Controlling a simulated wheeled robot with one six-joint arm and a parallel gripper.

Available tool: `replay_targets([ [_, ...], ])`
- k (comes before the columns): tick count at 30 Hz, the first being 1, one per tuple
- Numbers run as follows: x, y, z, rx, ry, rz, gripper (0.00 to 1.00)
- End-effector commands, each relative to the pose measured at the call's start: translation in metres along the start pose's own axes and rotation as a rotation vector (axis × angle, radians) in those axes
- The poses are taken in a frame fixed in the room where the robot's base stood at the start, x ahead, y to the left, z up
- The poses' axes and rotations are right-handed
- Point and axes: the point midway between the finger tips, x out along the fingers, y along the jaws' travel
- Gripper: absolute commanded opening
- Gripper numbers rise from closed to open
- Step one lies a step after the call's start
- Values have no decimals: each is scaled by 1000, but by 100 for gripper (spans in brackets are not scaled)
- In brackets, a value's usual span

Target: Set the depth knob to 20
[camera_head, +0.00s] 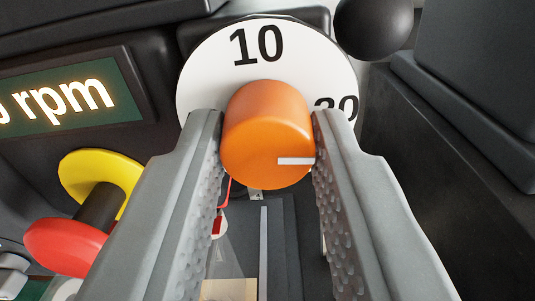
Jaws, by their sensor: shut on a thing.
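The orange depth knob (267,120) sits in front of a white round dial (205,75). A white pointer line on the knob's face runs from near its middle to its right edge, about horizontal. The dial shows 10 at the top and a second number at the right. That number's first digit is partly covered and its last digit is 0. The pointer's end lies below this number in the picture. My gripper (267,138) is shut on the knob, with one grey finger at its left side and one at its right. The lower dial is hidden.
A lit display (65,100) reading rpm is at the left. Below it are a yellow disc (80,168) and a red button (68,247). A black ball (373,25) is at the upper right, beside dark machine housing (460,130).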

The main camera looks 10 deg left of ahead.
Motion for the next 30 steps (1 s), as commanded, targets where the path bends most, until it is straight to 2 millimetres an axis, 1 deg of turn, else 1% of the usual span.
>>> replay_targets([
  [1,1,1,3,-21,-4,0,4],
  [9,1,1,3,-103,-4,-1,4],
  [24,1,1,2,-118,-4,-1,4],
  [25,1,1,2,-118,-4,0,32],
  [27,1,1,2,-118,-3,0,46],
  [28,1,1,2,-118,-3,0,48],
  [30,0,1,2,-118,-2,0,48],
])
